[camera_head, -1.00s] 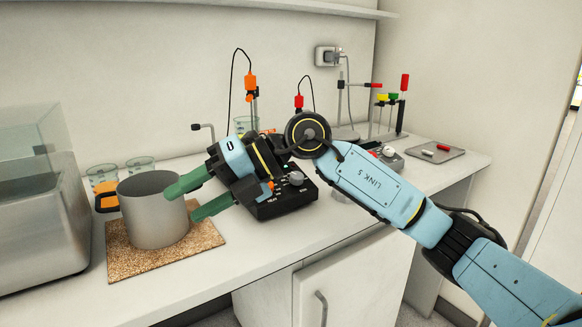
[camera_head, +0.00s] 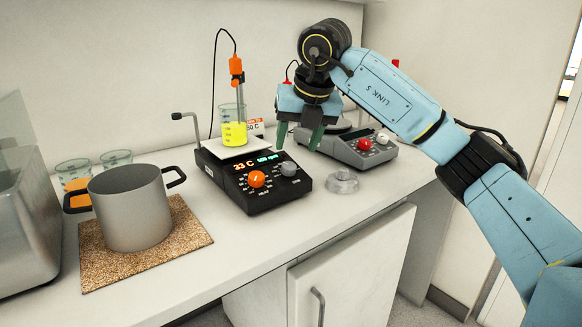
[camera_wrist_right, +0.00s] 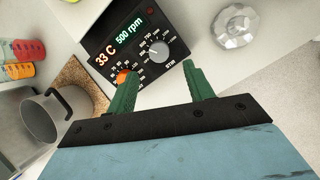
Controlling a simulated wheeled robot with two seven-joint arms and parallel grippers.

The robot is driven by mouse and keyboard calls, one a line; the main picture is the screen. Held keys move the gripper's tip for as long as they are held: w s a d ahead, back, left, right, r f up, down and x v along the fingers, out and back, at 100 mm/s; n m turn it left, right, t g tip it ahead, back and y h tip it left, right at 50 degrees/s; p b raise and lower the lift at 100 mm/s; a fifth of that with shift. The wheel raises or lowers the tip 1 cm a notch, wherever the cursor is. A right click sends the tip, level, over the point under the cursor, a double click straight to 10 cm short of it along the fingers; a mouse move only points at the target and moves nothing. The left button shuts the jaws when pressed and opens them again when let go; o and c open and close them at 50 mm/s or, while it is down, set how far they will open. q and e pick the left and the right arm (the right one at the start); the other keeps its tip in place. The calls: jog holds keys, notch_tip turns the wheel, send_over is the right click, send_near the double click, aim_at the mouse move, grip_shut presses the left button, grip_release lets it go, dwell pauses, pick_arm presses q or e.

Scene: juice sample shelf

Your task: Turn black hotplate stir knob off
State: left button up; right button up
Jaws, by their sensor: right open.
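The black hotplate (camera_head: 248,182) stands on the counter, its display reading 33 C and 500 rpm. Its grey stir knob (camera_head: 289,169) is on the right of the front panel, right of the orange heat knob (camera_head: 257,179). In the right wrist view the stir knob (camera_wrist_right: 159,50) lies just beyond and between the green fingertips. A beaker of yellow liquid (camera_head: 234,132) with an orange-topped probe stands on the hotplate. My right gripper (camera_head: 297,146) is open and empty, pointing down above and behind the knob's right side, apart from it. My left gripper is not in view.
A grey hotplate (camera_head: 350,150) with a red knob stands to the right, partly behind my right gripper. A faceted clear object (camera_head: 342,181) sits right of the black hotplate. A metal pot (camera_head: 131,207) stands on a cork mat (camera_head: 189,240) at left. The counter's front strip is clear.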

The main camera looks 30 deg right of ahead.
aim_at(290, 166)
jog(key=b+x, duration=0.1)
jog(key=x, duration=0.4)
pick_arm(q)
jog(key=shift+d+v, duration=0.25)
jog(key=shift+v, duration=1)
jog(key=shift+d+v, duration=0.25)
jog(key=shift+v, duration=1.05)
pick_arm(e)
jog(key=shift+x, duration=0.8)
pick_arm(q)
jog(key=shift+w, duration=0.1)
pick_arm(e)
jog(key=c, duration=1)
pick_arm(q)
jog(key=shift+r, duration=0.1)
